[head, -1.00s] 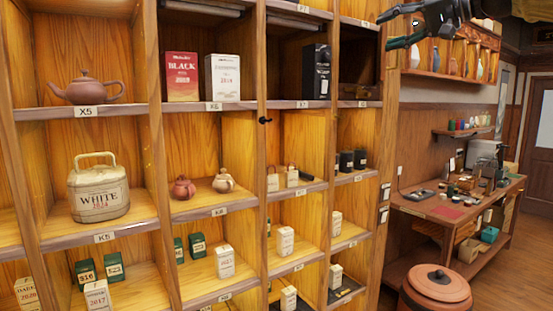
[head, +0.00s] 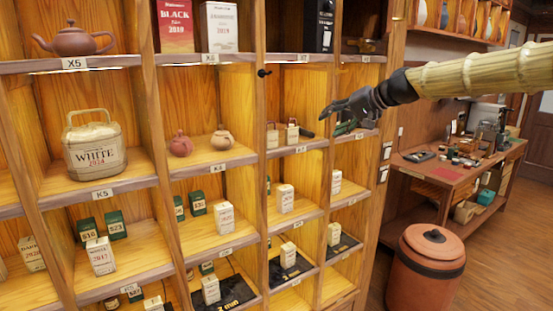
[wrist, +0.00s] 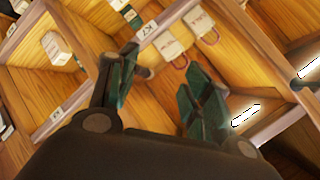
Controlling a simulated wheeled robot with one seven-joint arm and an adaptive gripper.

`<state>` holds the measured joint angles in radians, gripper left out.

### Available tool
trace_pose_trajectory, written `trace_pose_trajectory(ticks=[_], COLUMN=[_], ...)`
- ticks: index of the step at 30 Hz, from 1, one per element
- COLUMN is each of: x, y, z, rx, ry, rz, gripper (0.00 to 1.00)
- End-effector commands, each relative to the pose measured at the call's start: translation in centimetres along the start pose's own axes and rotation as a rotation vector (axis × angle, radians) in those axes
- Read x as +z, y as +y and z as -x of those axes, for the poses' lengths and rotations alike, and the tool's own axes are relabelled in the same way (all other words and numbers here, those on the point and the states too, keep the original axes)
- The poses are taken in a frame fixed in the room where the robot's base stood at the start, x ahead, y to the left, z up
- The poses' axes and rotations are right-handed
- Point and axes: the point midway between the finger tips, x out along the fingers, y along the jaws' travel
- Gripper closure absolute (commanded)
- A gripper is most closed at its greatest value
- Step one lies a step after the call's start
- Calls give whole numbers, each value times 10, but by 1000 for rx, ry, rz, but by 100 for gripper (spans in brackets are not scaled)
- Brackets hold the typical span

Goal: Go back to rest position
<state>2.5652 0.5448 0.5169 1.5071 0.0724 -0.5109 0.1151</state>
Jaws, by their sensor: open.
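My gripper (head: 328,114) is at the end of my arm, which comes in from the right in the head view. It is in front of the right part of the shelf unit (head: 260,150). In the wrist view its two dark green fingers (wrist: 155,95) are spread apart with nothing between them. Behind the fingers, two small white packages with reddish loops (wrist: 170,45) stand in a compartment. They also show in the head view, left of the gripper.
The shelves hold teapots (head: 74,41), a large WHITE 2024 container (head: 94,158) and several small boxes. A lidded terracotta bin (head: 428,270) stands on the floor at right. A wooden desk (head: 450,172) is behind it. Open floor shows at far right.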

Motion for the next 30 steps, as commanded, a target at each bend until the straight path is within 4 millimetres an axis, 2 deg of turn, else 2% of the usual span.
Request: trace_pose_trajectory(ticks=[1,6,11,15,20,24,30], x=[15,64,117,168,232,292,383], y=[20,83,144,197,258,310,382], z=[-22,-80,-127,-159,-187,-203,-210], rx=[26,106,181,246,320,385,475], ry=[-14,-46,-79,-108,-145,-181,-236], rz=[-5,-17,-24,-25,-22,-17,-2], gripper=[51,51,51,51,51,51,51])
